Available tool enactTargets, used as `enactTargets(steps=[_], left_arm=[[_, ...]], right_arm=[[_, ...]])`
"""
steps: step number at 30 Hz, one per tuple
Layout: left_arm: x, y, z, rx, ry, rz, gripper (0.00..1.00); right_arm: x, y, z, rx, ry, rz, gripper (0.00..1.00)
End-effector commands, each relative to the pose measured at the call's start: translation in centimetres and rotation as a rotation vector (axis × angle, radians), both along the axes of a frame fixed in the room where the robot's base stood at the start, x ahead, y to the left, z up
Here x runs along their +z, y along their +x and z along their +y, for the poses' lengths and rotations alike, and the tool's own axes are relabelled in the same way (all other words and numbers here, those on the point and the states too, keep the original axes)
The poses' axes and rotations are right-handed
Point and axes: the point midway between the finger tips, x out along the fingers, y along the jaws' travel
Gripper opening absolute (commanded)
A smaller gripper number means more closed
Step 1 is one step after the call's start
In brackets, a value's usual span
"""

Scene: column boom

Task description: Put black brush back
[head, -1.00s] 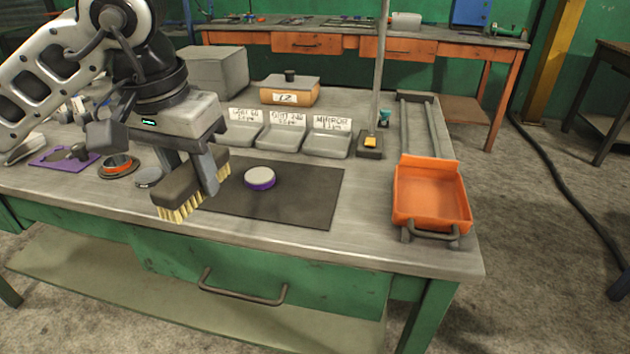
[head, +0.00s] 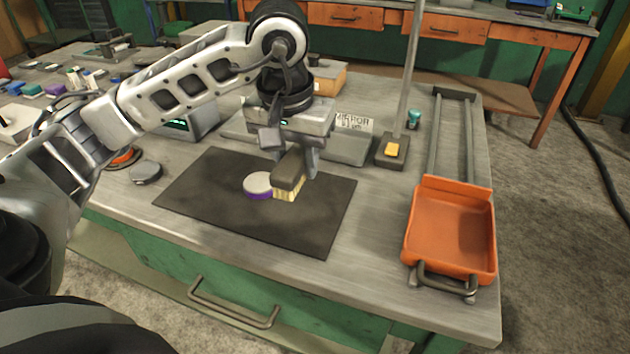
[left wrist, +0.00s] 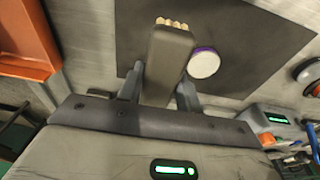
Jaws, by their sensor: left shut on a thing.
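The black brush (head: 288,178), a dark block with pale bristles, is held by my left gripper (head: 296,166) above the dark mat (head: 215,205). In the head view its bristles point down beside the white and purple disc (head: 257,185). I cannot tell whether brush and disc touch. In the left wrist view the brush (left wrist: 165,62) sits between the two fingers of the left gripper (left wrist: 160,88), with the disc (left wrist: 203,64) to its right. My right gripper does not show.
An orange tray (head: 450,228) with a handle sits at the table's right edge, in front of two rails. A pole on a dark base (head: 391,150) stands behind the mat. The front of the mat is clear.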

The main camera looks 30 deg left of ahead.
Motion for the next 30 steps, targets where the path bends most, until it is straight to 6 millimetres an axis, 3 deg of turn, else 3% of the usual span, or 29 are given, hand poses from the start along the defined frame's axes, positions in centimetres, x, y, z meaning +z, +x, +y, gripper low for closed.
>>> enactTargets(steps=[3, 11, 16, 29, 30], left_arm=[[-1.7, 1.0, -1.0, -0.002, -0.001, 0.002, 0.16], [-3.6, 2.2, -2.0, -0.002, -0.001, 0.002, 0.16], [-6.0, 2.2, -1.9, 0.001, -0.001, 0.002, 0.16], [-7.0, 2.2, -1.9, 0.0, 0.0, -0.002, 0.16], [-6.9, 2.2, -1.8, 0.0, 0.0, -0.002, 0.4]], right_arm=[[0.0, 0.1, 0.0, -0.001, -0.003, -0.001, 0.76], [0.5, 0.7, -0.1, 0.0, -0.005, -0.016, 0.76], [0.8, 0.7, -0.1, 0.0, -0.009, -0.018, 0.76], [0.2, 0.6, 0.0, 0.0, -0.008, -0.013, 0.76], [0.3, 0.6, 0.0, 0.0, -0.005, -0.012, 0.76]])
